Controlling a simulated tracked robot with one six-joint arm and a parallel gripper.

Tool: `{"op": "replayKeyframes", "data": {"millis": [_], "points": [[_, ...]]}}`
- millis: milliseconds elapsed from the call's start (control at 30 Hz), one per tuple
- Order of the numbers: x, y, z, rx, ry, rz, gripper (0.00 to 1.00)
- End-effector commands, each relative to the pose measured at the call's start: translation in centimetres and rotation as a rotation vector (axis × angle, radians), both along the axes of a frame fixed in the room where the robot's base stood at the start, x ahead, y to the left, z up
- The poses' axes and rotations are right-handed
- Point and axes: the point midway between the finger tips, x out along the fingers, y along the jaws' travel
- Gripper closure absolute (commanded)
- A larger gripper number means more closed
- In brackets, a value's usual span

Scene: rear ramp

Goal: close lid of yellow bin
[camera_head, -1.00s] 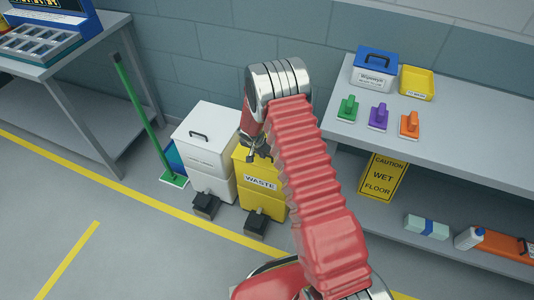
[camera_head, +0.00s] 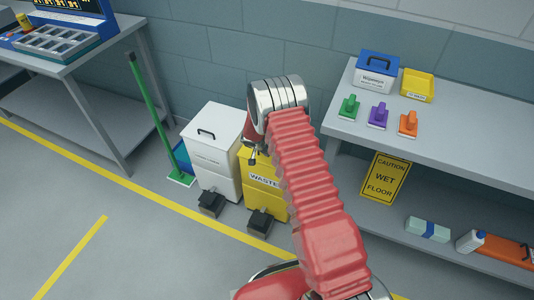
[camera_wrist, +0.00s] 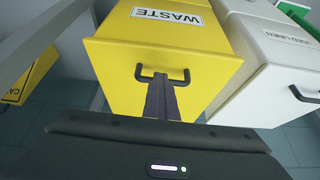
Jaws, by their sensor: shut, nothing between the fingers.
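The yellow bin (camera_head: 264,195) stands on the floor by the wall, with a WASTE label on its front. My arm hides part of it in the head view. In the wrist view its yellow lid (camera_wrist: 115,80) looks down flat against the body, with no gap visible along the front edge. The lid has a black handle (camera_wrist: 180,77). My gripper (camera_wrist: 161,80) is shut and empty, its fingertips at the handle; I cannot tell whether they touch it. In the head view my gripper (camera_head: 252,155) is over the bin's top, partly hidden by my wrist.
A white bin (camera_head: 213,155) with a closed lid stands close beside the yellow one. Black pedals (camera_head: 260,221) stick out in front. A green broom (camera_head: 158,120) leans to the left. A shelf table (camera_head: 450,155) with a caution sign (camera_head: 386,178) is at right. Floor in front is clear.

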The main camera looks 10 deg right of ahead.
Motion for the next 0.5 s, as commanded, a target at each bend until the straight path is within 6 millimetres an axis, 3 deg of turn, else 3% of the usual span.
{"op": "replayKeyframes", "data": {"millis": [33, 100, 333, 500], "points": [[-1.3, 0.4, -2.3, 0.015, 0.027, 0.007, 1.00], [-1.3, 0.4, -2.3, 0.015, 0.026, 0.007, 1.00], [-1.1, 0.2, -1.9, 0.014, 0.025, 0.006, 1.00], [-1.0, -0.1, -0.2, 0.011, 0.017, 0.005, 1.00]]}}
